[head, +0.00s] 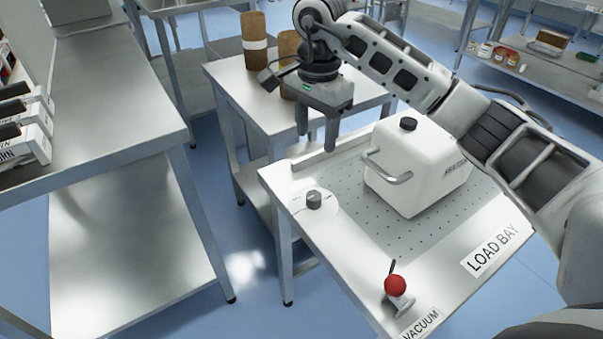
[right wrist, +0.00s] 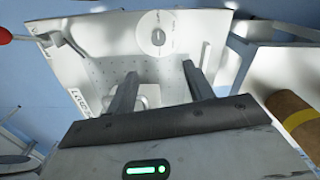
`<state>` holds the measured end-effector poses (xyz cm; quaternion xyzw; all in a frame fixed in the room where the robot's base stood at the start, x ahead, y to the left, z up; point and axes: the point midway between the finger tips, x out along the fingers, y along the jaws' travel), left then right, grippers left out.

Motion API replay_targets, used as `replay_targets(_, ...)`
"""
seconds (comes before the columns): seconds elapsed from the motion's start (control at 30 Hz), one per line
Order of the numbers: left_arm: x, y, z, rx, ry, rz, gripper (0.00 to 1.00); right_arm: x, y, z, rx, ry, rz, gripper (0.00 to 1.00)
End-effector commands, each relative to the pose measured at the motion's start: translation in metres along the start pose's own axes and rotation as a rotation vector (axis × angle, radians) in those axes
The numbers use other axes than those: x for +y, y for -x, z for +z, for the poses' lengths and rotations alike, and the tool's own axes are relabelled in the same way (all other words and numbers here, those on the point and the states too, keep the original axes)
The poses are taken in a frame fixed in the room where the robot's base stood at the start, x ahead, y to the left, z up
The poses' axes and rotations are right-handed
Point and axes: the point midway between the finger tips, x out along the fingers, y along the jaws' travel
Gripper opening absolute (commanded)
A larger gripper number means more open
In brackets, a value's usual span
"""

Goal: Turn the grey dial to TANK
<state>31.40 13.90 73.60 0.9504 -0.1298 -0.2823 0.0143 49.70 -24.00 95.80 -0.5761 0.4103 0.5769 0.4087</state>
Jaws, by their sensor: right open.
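The grey dial (head: 314,199) is a short dark grey knob on a round white plate (head: 325,212) at the left corner of the steel bench. Small markings sit around it, too small to read, so I cannot tell which one it points at. My right gripper (head: 316,138) is open and empty, above the bench and apart from the dial, with its fingers pointing down. In the right wrist view the dial (right wrist: 158,37) shows beyond the open fingers (right wrist: 160,70). My left gripper is in neither view.
A white box (head: 415,165) with a bar handle (head: 388,168) and black top knob stands right of the dial. A red-knobbed lever (head: 395,286) stands at the front by the VACUUM label. Brown rolls (head: 254,45) stand on the table behind. The space above the dial is clear.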

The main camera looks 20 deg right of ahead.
Motion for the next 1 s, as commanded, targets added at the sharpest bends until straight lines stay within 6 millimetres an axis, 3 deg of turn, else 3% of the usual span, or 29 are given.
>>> replay_targets(0.17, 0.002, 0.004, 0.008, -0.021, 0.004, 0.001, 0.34, 0.001, -0.019, 0.000, 0.000, 0.000, 0.006, 0.52)
replay_targets(0.7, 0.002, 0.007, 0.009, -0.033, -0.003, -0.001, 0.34, 0.001, -0.130, 0.002, -0.004, 0.000, 0.005, 0.52)
replay_targets(1.0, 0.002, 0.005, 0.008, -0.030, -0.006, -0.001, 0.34, 0.000, -0.157, 0.001, -0.002, 0.000, 0.001, 0.52)
